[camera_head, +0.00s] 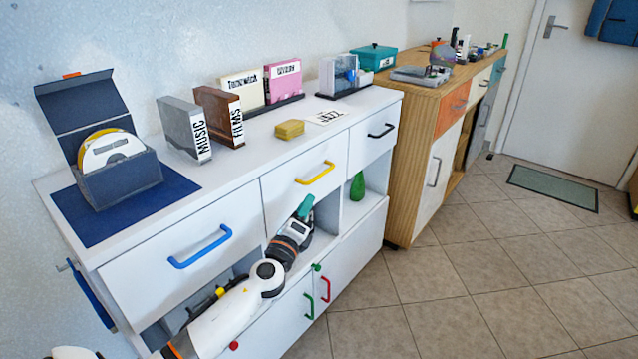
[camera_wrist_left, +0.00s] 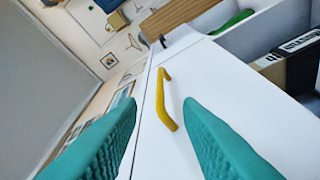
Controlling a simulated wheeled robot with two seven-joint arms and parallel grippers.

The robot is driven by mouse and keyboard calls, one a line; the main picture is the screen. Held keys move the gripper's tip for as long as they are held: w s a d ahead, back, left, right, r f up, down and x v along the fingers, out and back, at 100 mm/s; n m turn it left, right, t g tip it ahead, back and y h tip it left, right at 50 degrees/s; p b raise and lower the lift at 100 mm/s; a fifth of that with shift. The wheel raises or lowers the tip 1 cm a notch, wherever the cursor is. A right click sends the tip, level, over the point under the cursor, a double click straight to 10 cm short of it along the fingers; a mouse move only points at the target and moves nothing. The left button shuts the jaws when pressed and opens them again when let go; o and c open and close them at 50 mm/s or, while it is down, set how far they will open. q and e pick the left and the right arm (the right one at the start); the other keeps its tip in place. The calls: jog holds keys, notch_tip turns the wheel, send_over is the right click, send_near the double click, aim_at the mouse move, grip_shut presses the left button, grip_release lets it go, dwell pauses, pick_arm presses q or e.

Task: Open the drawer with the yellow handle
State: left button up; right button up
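The yellow handle (camera_head: 315,173) is on the front of the middle top drawer (camera_head: 285,195) of the white cabinet. The drawer looks shut. My left gripper (camera_head: 305,204) is just below and in front of the handle, apart from it. In the left wrist view the yellow handle (camera_wrist_left: 162,100) shows ahead between the two teal fingers of my left gripper (camera_wrist_left: 160,125), which are spread wide with nothing between them. My right gripper is not in view.
A blue-handled drawer (camera_head: 200,250) is to the left and a black-handled drawer (camera_head: 380,130) to the right. Open shelf space with a green bottle (camera_head: 357,186) lies below. A yellow box (camera_head: 290,129) stands on top.

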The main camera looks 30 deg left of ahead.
aim_at(319, 176)
pick_arm(q)
jog(key=shift+b+x, duration=0.35)
jog(key=shift+x, duration=4.95)
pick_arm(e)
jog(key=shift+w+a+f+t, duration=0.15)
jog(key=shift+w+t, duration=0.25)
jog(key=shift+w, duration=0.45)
pick_arm(q)
jog(key=shift+c, duration=0.2)
grip_shut()
